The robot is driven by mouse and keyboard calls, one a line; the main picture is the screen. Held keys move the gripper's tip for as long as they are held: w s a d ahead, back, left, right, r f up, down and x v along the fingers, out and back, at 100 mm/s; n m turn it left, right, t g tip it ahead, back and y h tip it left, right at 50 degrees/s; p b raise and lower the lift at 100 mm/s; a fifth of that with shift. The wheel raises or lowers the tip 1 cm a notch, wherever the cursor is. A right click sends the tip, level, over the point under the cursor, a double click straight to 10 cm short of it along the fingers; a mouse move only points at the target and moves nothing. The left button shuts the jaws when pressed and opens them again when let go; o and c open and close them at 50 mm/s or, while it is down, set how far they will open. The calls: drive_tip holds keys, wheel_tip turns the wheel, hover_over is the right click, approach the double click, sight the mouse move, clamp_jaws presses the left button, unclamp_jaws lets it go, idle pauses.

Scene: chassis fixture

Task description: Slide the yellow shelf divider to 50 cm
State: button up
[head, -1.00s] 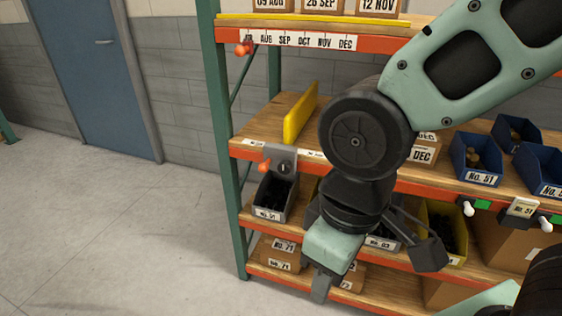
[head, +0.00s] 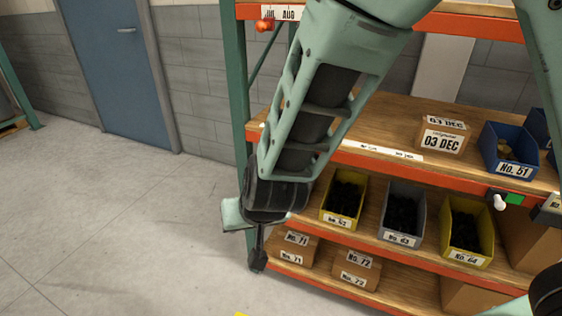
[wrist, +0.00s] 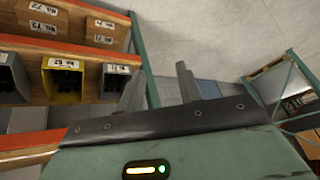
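The yellow shelf divider does not show in either view now; my arm covers the left part of the middle shelf (head: 395,112), where it stood earlier. A white marked strip (head: 382,150) runs along that shelf's orange front edge, its left part hidden by my arm. In the head view my gripper (head: 256,252) hangs at the rack's left end, below the middle shelf and over the floor. In the wrist view its two grey fingers (wrist: 160,85) stand apart with nothing between them.
The bins on the lower shelf include a yellow one (head: 343,200) and a grey one (head: 402,212). A carton (head: 443,134) and a blue bin (head: 507,150) stand on the middle shelf. A red-orange knob (head: 265,25) is at the upper left. Floor (head: 120,220) left of the rack is clear.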

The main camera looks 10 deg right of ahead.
drive_tip(key=w+d+f+m+t+h+b, duration=0.2)
drive_tip(key=w+d+f+t+h+b, duration=0.25)
drive_tip(key=w, duration=0.45)
drive_tip(key=w+d+r+t+h, duration=0.1)
drive_tip(key=w+d+t, duration=0.1)
drive_tip(key=w, duration=0.3)
drive_tip(key=w+d+r+m+t+h, duration=0.1)
drive_tip(key=w+d+t+h, duration=0.1)
drive_tip(key=w, duration=0.4)
drive_tip(key=w+d+r+t+h, duration=0.1)
drive_tip(key=w+d+t+h, duration=0.1)
drive_tip(key=w+d, duration=0.2)
drive_tip(key=shift+w+m+h, duration=0.25)
drive_tip(key=shift+w+m, duration=0.15)
drive_tip(key=shift+w, duration=0.8)
